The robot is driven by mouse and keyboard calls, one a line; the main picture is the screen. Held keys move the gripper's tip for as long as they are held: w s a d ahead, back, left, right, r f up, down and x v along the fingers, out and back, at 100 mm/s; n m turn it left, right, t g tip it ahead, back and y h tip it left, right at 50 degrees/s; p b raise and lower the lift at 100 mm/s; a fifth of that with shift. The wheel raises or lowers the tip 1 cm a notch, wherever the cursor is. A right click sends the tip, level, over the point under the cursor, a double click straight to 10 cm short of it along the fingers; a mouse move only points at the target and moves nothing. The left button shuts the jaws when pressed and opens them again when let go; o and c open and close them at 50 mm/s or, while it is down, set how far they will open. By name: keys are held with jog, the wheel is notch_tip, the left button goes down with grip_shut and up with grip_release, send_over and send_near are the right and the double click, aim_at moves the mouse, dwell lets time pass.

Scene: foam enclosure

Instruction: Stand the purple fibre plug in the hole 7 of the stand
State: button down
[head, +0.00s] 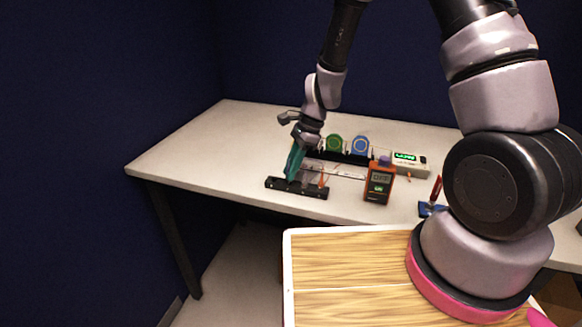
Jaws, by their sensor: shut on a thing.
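The stand (297,189) is a long, low black bar lying near the front edge of the table, with its holes too small to number from here. My gripper (293,176), with teal fingers, points down over the middle-left part of the stand. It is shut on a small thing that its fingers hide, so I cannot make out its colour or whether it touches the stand. I cannot clearly pick out the purple fibre plug. A small purple patch (385,160) shows at the top of the orange meter, and I cannot tell what it is.
An orange handheld meter (379,186) stands right of the stand. Behind are a green spool (334,142), a blue spool (360,146) and a white box with a green display (407,160). A red tool on a blue base (432,202) is farther right. The table's left side is clear.

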jog(key=shift+f, duration=0.6)
jog(key=c, duration=0.7)
grip_release()
jog(key=v, duration=1)
jog(key=shift+d+r, duration=0.1)
jog(key=shift+r, duration=0.25)
